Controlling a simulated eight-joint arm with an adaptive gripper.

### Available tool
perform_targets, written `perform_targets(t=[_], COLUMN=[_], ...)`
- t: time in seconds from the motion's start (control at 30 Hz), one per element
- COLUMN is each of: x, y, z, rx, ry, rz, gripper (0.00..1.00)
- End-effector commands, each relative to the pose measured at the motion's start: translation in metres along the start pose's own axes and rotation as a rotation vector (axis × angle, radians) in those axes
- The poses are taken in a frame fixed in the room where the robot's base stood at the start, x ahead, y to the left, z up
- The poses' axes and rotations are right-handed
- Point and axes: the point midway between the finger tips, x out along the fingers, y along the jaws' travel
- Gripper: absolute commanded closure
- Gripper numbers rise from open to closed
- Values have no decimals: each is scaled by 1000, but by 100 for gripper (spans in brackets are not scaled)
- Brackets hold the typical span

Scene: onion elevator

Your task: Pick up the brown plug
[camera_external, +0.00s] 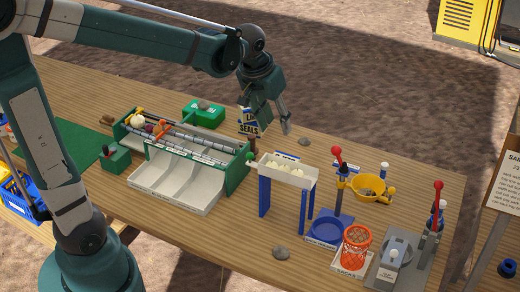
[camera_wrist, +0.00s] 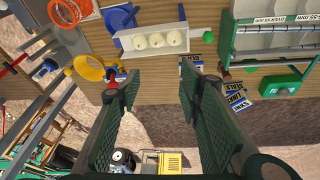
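A small brown upright piece, which looks like the brown plug (camera_external: 253,144), stands by the right end of the green sorting machine (camera_external: 236,174). In the wrist view a brown piece (camera_wrist: 225,72) shows beside the machine's green end, just right of the right finger; its shape is hard to make out. My gripper (camera_external: 267,122) is above the table's back part, over and slightly right of the plug. In the wrist view my gripper (camera_wrist: 158,80) has its two fingers wide apart, with nothing held between them.
Lettered cards (camera_wrist: 236,97) lie beside the brown piece. A white tray of onions (camera_external: 286,171) on blue legs stands right of the machine. A yellow bowl (camera_external: 370,189), red-handled lever (camera_external: 338,155) and orange basket (camera_external: 356,246) stand further right. A stone (camera_external: 304,141) lies near the back edge.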

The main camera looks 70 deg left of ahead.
Motion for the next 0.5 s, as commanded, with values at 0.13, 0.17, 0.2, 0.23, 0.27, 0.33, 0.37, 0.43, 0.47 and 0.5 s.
perform_targets(t=[0.13,0.17,0.2,0.23,0.27,0.33,0.37,0.43,0.47,0.5], x=[21,25,31,35,39,49,54,65,69,75], y=[-18,-22,-27,-32,-35,-45,-49,-59,-64,-70], z=[-22,-26,-31,-35,-38,-47,-50,-59,-62,-66], rx=[-59,-70,-85,-98,-109,-135,-147,-174,-186,-202], ry=[-25,-31,-38,-43,-48,-60,-65,-77,-82,-89], rz=[-18,-21,-26,-30,-33,-41,-44,-52,-55,-60], gripper=[64,64,64,64,64,64,64,64,64,64])
